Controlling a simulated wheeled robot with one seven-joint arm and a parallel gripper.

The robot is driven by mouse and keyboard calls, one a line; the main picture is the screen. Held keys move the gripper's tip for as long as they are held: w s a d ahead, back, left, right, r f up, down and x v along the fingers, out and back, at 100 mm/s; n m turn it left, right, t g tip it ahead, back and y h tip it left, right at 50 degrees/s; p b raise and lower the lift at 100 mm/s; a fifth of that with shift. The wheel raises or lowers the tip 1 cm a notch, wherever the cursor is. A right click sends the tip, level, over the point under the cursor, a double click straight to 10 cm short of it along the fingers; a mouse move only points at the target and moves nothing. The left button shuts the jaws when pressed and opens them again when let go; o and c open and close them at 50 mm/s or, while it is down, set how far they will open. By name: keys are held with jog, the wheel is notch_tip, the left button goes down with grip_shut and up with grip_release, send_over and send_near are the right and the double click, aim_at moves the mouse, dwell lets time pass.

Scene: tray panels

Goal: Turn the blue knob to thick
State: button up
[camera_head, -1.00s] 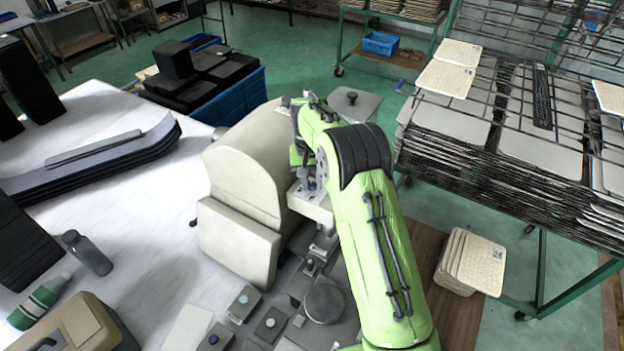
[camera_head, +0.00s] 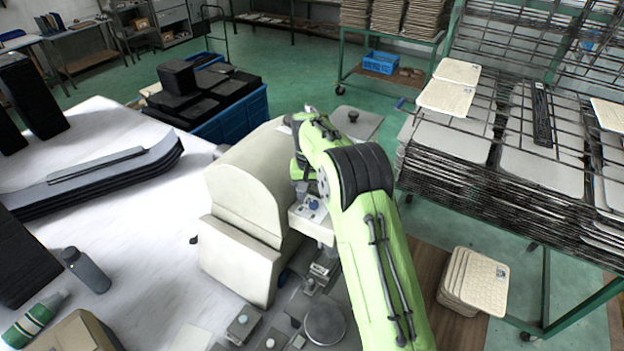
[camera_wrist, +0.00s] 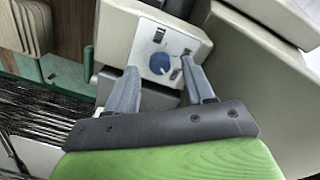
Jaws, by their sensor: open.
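The blue knob (camera_wrist: 160,63) sits on a white control panel (camera_wrist: 145,41) on the end of a cream machine. Small dark marks and a small dark switch show near the knob, but I cannot read any lettering. The knob also shows in the head view (camera_head: 313,203), just left of my green arm. My gripper (camera_wrist: 160,68) is open and empty in the wrist view. Its two grey fingers point toward the panel, one tip on either side of the knob in the picture. I cannot tell whether they touch it. In the head view the fingers are hard to make out.
The cream machine (camera_head: 240,190) stands left of my arm, with a white table (camera_head: 130,270) beyond it. A wire rack with stacked panels (camera_head: 490,140) stands to the right. A blue crate with black blocks (camera_head: 235,115) is behind the machine.

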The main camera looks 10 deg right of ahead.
aim_at(310, 203)
notch_tip(310, 203, up, 14)
jog(key=shift+a+r, duration=0.2)
jog(key=shift+a, duration=0.15)
jog(key=shift+f, duration=0.1)
